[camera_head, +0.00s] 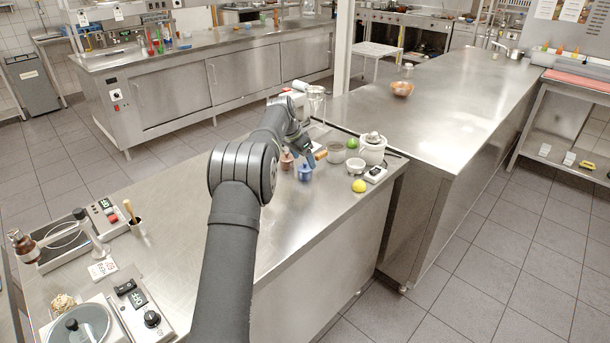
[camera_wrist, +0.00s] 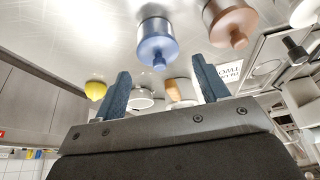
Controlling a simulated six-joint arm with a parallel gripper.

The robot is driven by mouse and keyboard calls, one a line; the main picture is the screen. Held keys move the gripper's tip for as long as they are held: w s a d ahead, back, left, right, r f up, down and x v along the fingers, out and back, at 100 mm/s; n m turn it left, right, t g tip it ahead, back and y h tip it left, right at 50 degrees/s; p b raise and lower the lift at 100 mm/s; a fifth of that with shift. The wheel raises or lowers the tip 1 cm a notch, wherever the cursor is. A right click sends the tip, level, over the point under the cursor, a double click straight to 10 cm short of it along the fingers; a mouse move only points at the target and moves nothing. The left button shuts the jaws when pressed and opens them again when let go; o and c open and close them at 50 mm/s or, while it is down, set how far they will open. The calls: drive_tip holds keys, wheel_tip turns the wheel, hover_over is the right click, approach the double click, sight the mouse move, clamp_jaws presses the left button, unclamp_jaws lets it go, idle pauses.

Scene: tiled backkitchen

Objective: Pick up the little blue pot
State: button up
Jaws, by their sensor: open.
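The little blue pot (camera_head: 305,173) stands on the steel counter, a little below and in front of my gripper in the head view. It has a knobbed top. In the wrist view the blue pot (camera_wrist: 157,38) shows at the top, beyond the two fingertips and roughly centred between them. My gripper (camera_wrist: 163,76) is open, with nothing between its fingers. A copper-coloured pot (camera_head: 286,160) stands close to the left of the blue one. It also shows in the wrist view (camera_wrist: 228,20), to the right. My arm partly hides the counter behind.
A yellow lemon (camera_head: 359,185), a small white bowl (camera_head: 355,166) and a white lidded pot (camera_head: 372,150) stand to the right. A glass jar (camera_head: 336,152) and a green lime (camera_head: 352,143) are behind. The counter's front edge is near; free surface lies left of my arm.

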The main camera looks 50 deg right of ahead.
sight(304, 163)
drive_tip(key=shift+x, duration=2.7)
drive_tip(key=shift+a, duration=0.15)
clamp_jaws()
